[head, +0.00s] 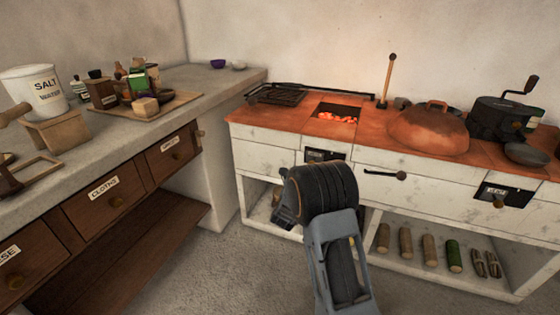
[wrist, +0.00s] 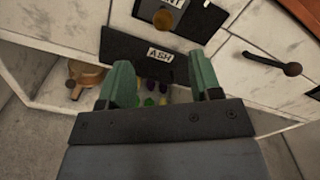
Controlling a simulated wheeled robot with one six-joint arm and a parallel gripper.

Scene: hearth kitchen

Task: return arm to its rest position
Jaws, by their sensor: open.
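My arm reaches forward in the head view, toward the front of the white stove unit (head: 275,150). The fingers of my gripper are hidden behind my arm there. In the wrist view my gripper (wrist: 164,85) shows two green fingers spread apart with no object held between them. Beyond the fingers is a dark panel labelled ASH (wrist: 130,48), with a dark plate and a round brass knob (wrist: 164,18) above it. I cannot tell the exact gap between the fingers and the stove front.
Glowing coals (head: 337,117) sit in an opening in the stove top. A copper dome lid (head: 428,128) and a black pot (head: 498,122) stand right of it. A grey counter (head: 75,140) with labelled drawers runs along the left. Logs (head: 430,248) lie on the lower shelf. Floor between is clear.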

